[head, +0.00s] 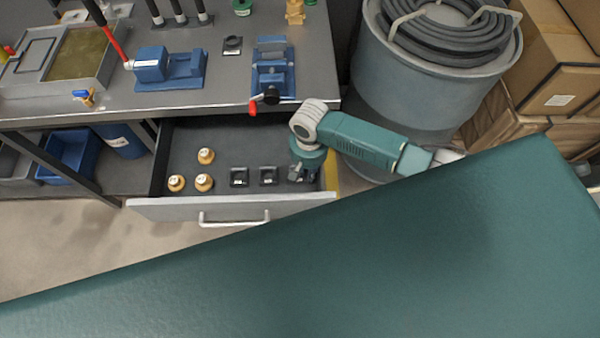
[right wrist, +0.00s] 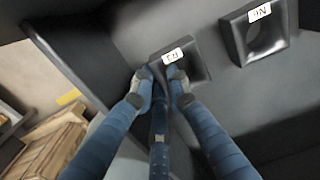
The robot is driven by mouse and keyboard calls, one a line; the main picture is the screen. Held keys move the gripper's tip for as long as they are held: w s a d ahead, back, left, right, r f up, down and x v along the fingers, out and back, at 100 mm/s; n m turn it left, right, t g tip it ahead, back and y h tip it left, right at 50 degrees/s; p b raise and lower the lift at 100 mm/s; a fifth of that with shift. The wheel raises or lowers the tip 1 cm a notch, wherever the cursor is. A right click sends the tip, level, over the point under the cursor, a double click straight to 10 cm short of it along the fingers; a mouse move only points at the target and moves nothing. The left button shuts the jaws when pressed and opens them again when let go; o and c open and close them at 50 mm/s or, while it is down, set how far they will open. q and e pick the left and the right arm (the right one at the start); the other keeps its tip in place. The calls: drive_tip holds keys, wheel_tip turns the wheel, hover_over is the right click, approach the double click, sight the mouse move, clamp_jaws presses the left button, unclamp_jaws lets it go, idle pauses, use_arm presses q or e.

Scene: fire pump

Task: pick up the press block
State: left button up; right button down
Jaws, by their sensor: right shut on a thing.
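The press block appears to be a small black block with a recessed opening and a white label, in the open drawer. In the right wrist view the block (right wrist: 196,67) sits between the fingertips of my right gripper (right wrist: 159,88), which is shut on its edge. In the head view my right gripper (head: 303,174) is at the drawer's right end and mostly covers this block. Two similar black blocks, one (head: 239,177) and another (head: 268,175), stand to its left; one shows in the right wrist view (right wrist: 258,35). My left gripper is not in view.
The open drawer (head: 162,209) also holds several brass-coloured pieces (head: 204,182). Its side wall is close to my right gripper. The workbench (head: 215,95) with blue vises is above. A grey drum (head: 400,85) with coiled hose and cardboard boxes (head: 545,75) stand at right.

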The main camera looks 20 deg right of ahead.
drive_tip(key=shift+w+r, duration=0.1)
drive_tip(key=shift+r, duration=0.05)
wheel_tip(320, 180, up, 20)
drive_tip(key=shift+b, duration=0.3)
